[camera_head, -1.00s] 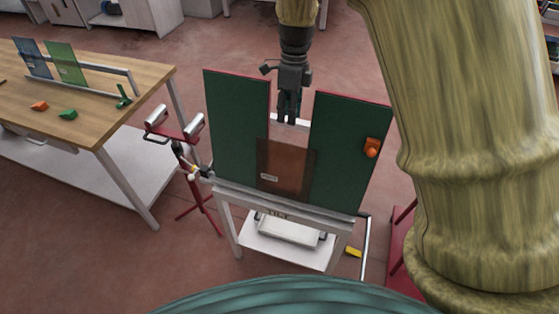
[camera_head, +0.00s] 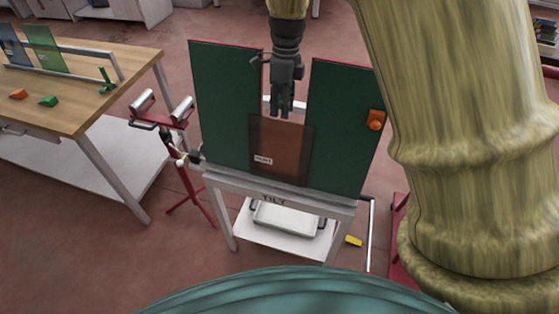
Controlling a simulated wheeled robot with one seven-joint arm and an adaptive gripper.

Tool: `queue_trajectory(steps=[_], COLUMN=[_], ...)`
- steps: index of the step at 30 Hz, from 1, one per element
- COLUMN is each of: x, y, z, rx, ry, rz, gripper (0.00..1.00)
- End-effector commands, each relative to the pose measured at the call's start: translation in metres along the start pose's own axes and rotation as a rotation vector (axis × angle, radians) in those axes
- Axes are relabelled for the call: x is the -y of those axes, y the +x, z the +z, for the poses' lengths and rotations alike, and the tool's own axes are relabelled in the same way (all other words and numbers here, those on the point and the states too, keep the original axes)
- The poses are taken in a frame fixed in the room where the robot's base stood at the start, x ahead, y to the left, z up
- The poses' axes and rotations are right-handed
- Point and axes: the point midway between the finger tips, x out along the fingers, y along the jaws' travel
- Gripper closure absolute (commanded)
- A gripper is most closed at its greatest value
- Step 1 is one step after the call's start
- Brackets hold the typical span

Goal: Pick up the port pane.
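The port pane, a see-through reddish-brown pane (camera_head: 285,150) with a small white label, stands tilted on the ledge of the edging machine. It rests in front of the gap between two dark green boards (camera_head: 226,110). My gripper (camera_head: 281,114) points down over this gap, with its fingertips at about the pane's top edge. Its two dark fingers look close together. I cannot tell whether they touch the pane or have part of it between them.
A wooden table (camera_head: 140,67) at left holds a rack with blue and green panes (camera_head: 45,50). A red roller stand (camera_head: 183,150) is beside the machine. An orange knob (camera_head: 376,120) sits on the right board. A white tray (camera_head: 287,219) is below.

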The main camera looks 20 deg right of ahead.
Motion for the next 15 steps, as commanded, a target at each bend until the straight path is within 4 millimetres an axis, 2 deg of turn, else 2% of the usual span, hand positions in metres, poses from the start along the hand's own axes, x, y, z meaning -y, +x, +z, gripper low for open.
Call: queue_trajectory(steps=[1,8,15], x=[0.002,0.003,0.003], y=[0.009,0.020,0.050], z=[0.000,0.000,0.000], rx=[0.000,0.000,0.000], ry=[0.000,0.001,0.001], rz=[0.000,0.001,0.002], gripper=[0.71,0.71,0.71])
